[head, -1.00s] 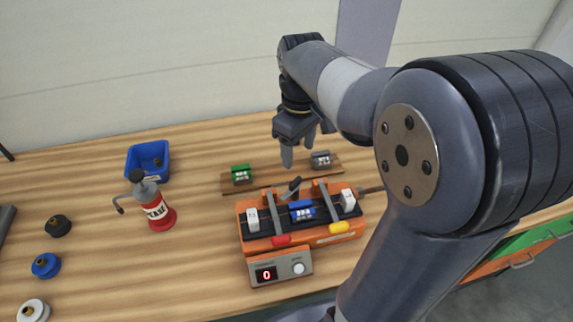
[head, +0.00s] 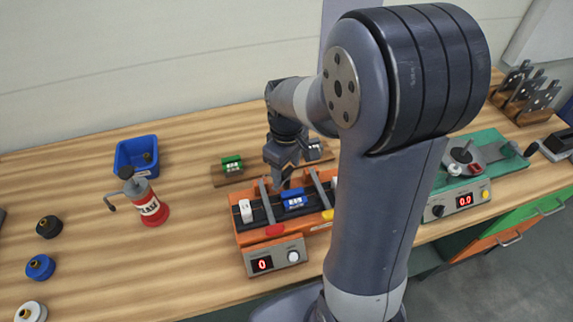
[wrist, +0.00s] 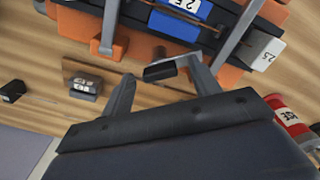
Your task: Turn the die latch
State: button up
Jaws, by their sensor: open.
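The orange machine (head: 239,237) stands on the bench with a blue die block (head: 294,200) in its black bed. The blue block also shows at the top of the wrist view (wrist: 175,24). In the wrist view the dark die latch (wrist: 160,71) is a short bar in front of the machine's bed, between my fingertips. My gripper (wrist: 160,68) is open, one finger on each side of the latch; contact cannot be told. In the head view my gripper (head: 281,184) is low at the machine's back edge and hides most of the latch.
A wooden board with a green die (head: 232,164) and a grey die (head: 313,150) lies just behind the machine. A red grease can (head: 150,208) and a blue bin (head: 120,158) stand to the left. A green machine (head: 485,181) is at right.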

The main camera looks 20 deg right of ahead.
jog(key=shift+c, duration=0.4)
jog(key=c, duration=0.9)
jog(key=shift+n, duration=0.3)
jog(key=n, duration=1)
jog(key=shift+b, duration=0.3)
jog(key=o, duration=1)
